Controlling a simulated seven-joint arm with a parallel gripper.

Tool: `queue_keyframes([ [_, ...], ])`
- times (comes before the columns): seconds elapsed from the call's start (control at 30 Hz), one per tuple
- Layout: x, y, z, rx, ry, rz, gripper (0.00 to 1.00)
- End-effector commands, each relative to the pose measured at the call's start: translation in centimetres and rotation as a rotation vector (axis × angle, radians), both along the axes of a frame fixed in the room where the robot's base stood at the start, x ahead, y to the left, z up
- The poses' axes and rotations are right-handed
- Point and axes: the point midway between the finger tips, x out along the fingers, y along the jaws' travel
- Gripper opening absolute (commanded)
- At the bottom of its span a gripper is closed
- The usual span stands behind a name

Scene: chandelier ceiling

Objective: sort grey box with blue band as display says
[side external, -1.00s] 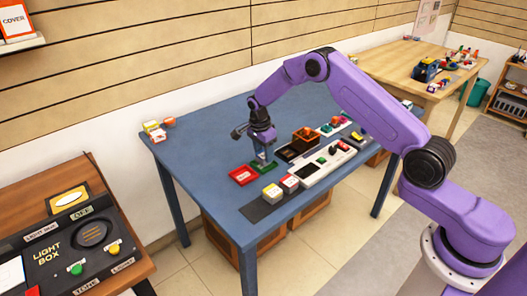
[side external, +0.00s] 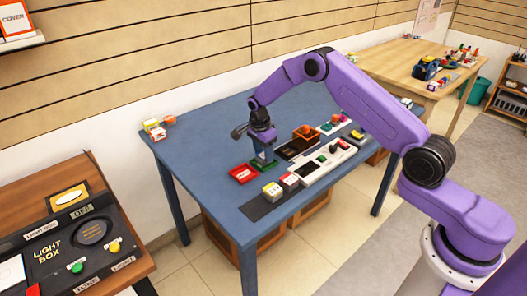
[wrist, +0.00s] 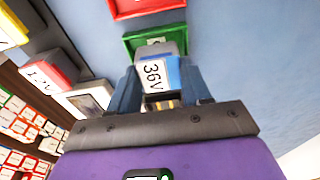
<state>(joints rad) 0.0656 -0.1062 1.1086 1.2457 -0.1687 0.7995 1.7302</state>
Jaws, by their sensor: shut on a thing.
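My gripper (side external: 262,152) is shut on the grey box with the blue band (wrist: 172,72), pointing down at the near part of the blue table. The box shows a white label reading "36V" in the wrist view. It is at the green tray (wrist: 132,46), overlapping it in the picture; I cannot tell whether it touches the tray floor. The green tray also shows under my gripper in the side view (side external: 258,172). The red tray (side external: 242,174) lies beside the green one, to its left. The white console (side external: 322,164) stands to the right; its display text is unreadable.
A dark tray (side external: 297,149) lies right of my gripper, with an orange item (side external: 305,131) at its far side. Small boxes (side external: 154,129) sit at the far left corner. The table's left part is clear.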

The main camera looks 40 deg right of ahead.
Motion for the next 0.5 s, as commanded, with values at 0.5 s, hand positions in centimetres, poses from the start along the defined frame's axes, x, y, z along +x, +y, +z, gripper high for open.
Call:
queue_keyframes([
  [0.5, 0.02, 0.01, -0.34, 0.0, -0.001, 0.0, 0.51],
])
